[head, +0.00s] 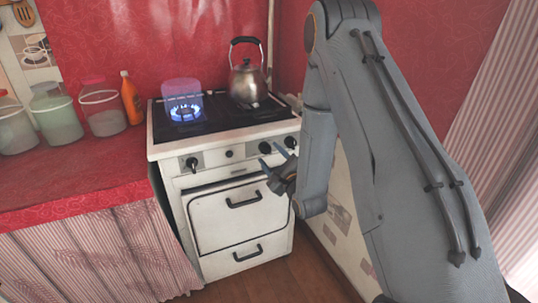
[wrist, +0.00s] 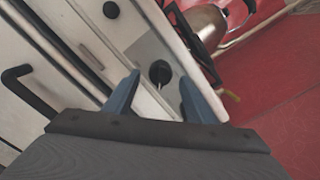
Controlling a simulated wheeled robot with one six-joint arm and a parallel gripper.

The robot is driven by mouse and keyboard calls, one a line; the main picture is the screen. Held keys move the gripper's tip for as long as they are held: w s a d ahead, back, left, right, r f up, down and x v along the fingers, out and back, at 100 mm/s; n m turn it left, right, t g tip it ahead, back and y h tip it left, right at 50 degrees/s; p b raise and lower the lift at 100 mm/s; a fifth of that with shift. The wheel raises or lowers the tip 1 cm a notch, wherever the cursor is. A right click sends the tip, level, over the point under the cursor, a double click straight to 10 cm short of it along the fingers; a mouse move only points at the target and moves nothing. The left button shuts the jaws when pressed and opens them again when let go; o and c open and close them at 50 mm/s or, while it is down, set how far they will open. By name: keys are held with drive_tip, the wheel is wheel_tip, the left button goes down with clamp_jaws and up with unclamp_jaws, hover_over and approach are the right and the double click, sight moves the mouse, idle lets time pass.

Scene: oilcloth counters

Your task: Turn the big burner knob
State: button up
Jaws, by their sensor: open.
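The white stove (head: 240,208) has dark knobs along its front panel: a left knob (head: 192,163), a small middle knob (head: 228,153) and two at the right end (head: 265,147) (head: 290,141). I cannot tell from the labels which is the big burner knob. My gripper (head: 274,157) is open in front of the right-end knobs. In the wrist view a round black knob (wrist: 160,72) on a grey plate lies between the two blue fingertips, with a gap on each side. The fingers do not visibly touch it.
The left burner burns with a blue flame (head: 185,112) under a translucent, purplish cylinder (head: 182,88). A metal kettle (head: 247,82) stands on the right burner. Oven and drawer handles (head: 243,203) stick out below the knobs. Jars and an orange bottle (head: 131,98) stand on the red counter (head: 75,175).

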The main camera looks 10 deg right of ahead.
drive_tip(key=s, duration=0.3)
drive_tip(key=s+d, duration=0.1)
drive_tip(key=s, duration=0.1)
drive_tip(key=shift+s, duration=0.4)
idle(0.6)
